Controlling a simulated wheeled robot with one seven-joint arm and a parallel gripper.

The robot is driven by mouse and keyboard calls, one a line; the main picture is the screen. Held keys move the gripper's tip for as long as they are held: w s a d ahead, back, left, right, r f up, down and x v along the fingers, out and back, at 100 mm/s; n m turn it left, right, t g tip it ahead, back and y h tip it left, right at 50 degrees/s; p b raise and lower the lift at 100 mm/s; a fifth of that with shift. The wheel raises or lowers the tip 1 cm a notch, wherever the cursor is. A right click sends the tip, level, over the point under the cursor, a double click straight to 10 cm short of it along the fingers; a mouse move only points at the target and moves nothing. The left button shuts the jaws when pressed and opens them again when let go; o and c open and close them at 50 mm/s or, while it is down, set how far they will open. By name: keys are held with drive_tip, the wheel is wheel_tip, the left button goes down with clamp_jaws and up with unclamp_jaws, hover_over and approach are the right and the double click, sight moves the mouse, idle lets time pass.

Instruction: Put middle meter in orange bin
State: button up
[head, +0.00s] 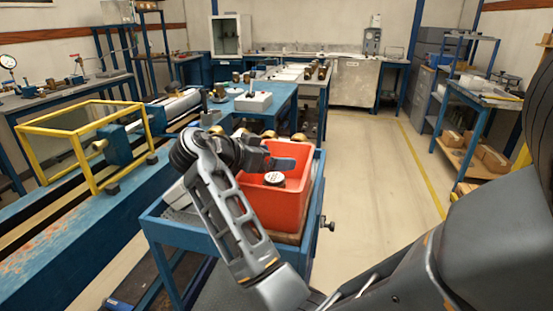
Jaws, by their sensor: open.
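The orange bin (288,208) stands on a blue cart in front of me. A round meter with a white dial and dark rim (274,178) shows within the bin's opening, just below my gripper. I cannot tell whether it rests on the bin's floor. My gripper (282,163) is above the bin, pointing right, open, and apart from the meter as far as I can see. My arm hides the bin's left part. Brass meter parts (270,134) show in a row behind the bin, partly hidden.
The blue cart (172,229) has a bare edge at its left. A blue bench with a yellow frame (86,147) stands left. A blue table with a white box (253,102) stands behind the cart. The floor (380,180) to the right is clear.

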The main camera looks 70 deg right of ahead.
drive_tip(key=b+v, duration=0.1)
drive_tip(key=v, duration=0.9)
drive_tip(key=shift+w+b, duration=0.15)
drive_tip(key=shift+b, duration=0.15)
drive_tip(key=shift+a+f, duration=0.1)
drive_tip(key=shift+f, duration=0.1)
